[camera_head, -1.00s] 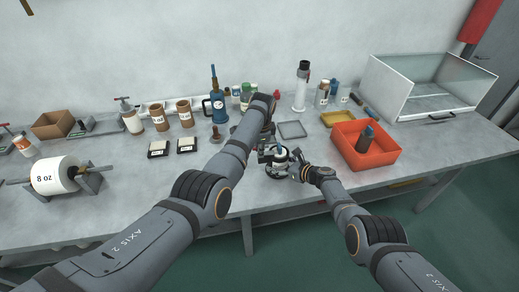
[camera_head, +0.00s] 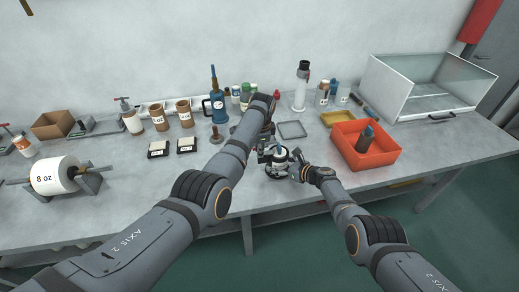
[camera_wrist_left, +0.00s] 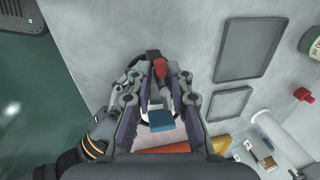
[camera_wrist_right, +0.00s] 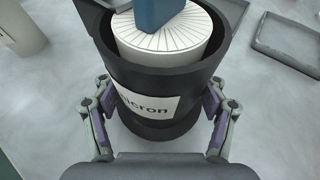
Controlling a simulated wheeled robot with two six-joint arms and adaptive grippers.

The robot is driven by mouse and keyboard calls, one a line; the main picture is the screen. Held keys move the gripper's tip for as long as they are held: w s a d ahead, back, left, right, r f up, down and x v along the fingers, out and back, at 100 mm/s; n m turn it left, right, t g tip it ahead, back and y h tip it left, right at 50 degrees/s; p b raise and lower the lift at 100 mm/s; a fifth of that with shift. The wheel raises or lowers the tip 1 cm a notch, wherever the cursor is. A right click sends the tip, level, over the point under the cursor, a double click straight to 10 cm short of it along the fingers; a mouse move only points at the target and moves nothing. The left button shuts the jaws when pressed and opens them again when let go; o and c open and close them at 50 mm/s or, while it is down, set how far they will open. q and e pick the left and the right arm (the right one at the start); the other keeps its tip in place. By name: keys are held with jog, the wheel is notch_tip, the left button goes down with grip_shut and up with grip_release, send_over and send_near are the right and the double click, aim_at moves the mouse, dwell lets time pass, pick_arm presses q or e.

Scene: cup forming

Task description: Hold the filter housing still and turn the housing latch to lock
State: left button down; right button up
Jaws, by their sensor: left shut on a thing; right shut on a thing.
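The filter housing (camera_head: 277,167) stands near the table's front edge, between my two grippers. In the right wrist view, it is a black upright cylinder (camera_wrist_right: 130,77) with a white label ending in "cron". A white pleated filter (camera_wrist_right: 180,42) with a blue piece (camera_wrist_right: 155,12) on top sits in its open top. My right gripper (camera_wrist_right: 158,125) is shut around the housing's lower body. In the left wrist view, my left gripper (camera_wrist_left: 162,75) is shut on a narrow red piece (camera_wrist_left: 160,68), apparently the housing latch. The blue piece (camera_wrist_left: 161,121) shows between its fingers. The latch's locked state cannot be told.
An orange-red bin (camera_head: 372,160) with a dark bottle stands right of my right gripper. A flat grey tray (camera_head: 292,130) lies behind the housing. Bottles and jars line the back. The table's front edge is close.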

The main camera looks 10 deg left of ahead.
pick_arm(q)
jog(key=c, duration=1.3)
grip_release()
jog(key=shift+a, duration=0.1)
jog(key=shift+r, duration=0.1)
notch_tip(320, 180, up, 12)
jog(key=s, duration=0.2)
jog(key=shift+d, duration=0.35)
jog(key=shift+o, duration=0.2)
